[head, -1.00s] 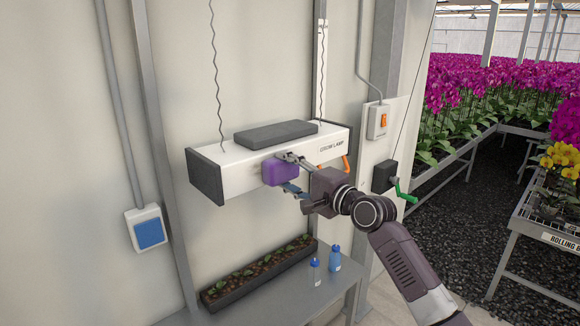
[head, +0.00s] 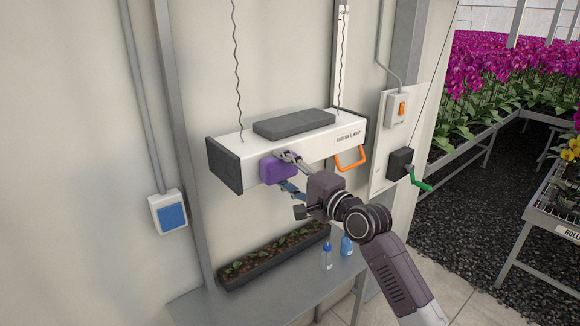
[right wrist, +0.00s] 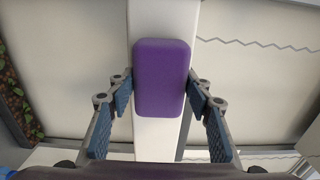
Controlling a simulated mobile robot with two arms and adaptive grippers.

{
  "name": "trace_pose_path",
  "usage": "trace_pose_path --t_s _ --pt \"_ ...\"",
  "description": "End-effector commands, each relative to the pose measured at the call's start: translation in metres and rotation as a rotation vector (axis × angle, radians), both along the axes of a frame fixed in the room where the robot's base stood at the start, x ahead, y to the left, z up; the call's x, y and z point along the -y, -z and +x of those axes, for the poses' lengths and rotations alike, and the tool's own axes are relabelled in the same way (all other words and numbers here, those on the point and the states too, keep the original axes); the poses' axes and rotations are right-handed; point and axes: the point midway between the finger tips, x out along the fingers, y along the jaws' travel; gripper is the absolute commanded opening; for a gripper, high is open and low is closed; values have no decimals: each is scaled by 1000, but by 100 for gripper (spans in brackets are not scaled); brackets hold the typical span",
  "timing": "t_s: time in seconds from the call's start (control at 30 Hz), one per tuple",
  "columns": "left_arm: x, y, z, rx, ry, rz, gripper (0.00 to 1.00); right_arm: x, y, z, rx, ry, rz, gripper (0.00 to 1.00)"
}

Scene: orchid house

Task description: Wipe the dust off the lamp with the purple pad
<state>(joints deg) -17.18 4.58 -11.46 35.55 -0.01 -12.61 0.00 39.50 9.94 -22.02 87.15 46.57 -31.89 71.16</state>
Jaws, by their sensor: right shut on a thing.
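The lamp (head: 318,144) is a long white box with dark end caps. It hangs on two wires in front of the wall in the head view and shows as a white band in the right wrist view (right wrist: 160,20). My right gripper (head: 284,172) is shut on the purple pad (head: 275,169). The pad is at the left part of the lamp's front face and appears to touch it. In the right wrist view the pad (right wrist: 161,78) lies over the white band, between the blue-lined fingers. The pad hides the face behind it; I cannot make out dust. My left gripper is not in view.
A dark slab (head: 293,124) lies on the lamp, and an orange handle (head: 350,160) is at its front right. A green crank (head: 420,180) is on the wall at right.

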Motion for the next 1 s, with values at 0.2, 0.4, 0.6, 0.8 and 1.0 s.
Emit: trace_pose_path --t_s 0.2,0.4,0.6,0.8,1.0 --pt "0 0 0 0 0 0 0 -8 0 -6 -1 -3 2 27" --pt "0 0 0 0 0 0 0 -22 0 -16 -1 -3 2 27" --pt "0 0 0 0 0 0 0 -27 0 -20 -1 -1 1 27" --pt "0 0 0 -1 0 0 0 -27 0 -20 -1 0 1 27" --pt "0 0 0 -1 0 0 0 -20 0 -28 -1 0 2 27"
